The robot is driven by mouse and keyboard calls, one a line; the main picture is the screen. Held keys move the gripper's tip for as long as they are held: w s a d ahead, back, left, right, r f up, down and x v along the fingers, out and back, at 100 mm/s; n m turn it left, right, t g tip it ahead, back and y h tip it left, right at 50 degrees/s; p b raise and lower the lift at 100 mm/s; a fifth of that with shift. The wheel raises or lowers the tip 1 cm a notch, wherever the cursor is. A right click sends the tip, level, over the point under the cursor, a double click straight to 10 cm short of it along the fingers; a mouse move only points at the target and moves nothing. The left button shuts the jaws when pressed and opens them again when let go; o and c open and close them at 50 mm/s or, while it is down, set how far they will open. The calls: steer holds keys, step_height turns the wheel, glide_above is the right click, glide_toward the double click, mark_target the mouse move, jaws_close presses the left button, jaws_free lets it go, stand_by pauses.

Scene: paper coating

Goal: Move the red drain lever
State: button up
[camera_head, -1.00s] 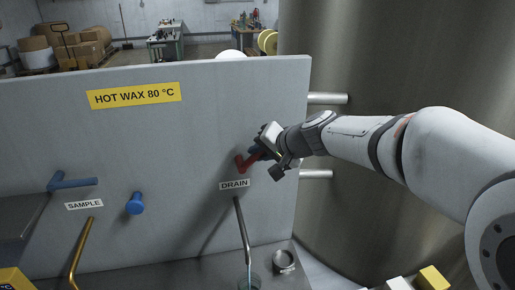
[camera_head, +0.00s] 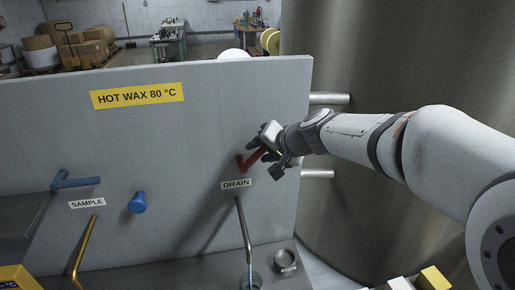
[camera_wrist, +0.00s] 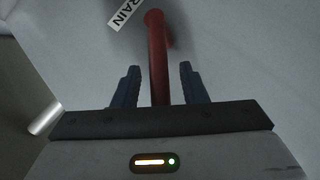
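The red drain lever (camera_head: 252,161) sticks out of the grey panel above the DRAIN label (camera_head: 236,184). My gripper (camera_head: 272,155) is at the lever's outer end, at the end of my arm reaching in from the right. In the wrist view the red lever (camera_wrist: 158,60) runs between the two dark blue fingers of my gripper (camera_wrist: 158,85). The fingers are open, with a gap on both sides of the lever. The lever's near end is hidden behind the gripper body.
A blue SAMPLE lever (camera_head: 76,181) and a blue knob (camera_head: 137,202) are on the panel at left. A large metal tank (camera_head: 400,60) stands behind my arm.

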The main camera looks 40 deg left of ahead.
steer(key=b+v, duration=0.1)
steer(key=v, duration=0.6)
steer(key=shift+d+r+b, duration=0.2)
steer(key=shift+d+b, duration=0.15)
steer(key=shift+b, duration=0.05)
steer(key=d+f+m+t+h, duration=0.1)
steer(key=d+f+h, duration=0.1)
steer(key=d, duration=0.9)
steer(key=d+f+m+t+h, duration=0.1)
steer(key=d+f+h, duration=0.1)
steer(key=d, duration=0.9)
steer(key=s+d+f+m+h, duration=0.1)
steer(key=s+d+f+h, duration=0.2)
steer(key=d, duration=0.9)
steer(key=s+d+f+m+h, duration=0.1)
steer(key=s+d+f+h, duration=0.2)
steer(key=d, duration=0.9)
steer(key=s+f, duration=0.3)
steer(key=s, duration=0.2)
steer(key=shift+s+f, duration=0.2)
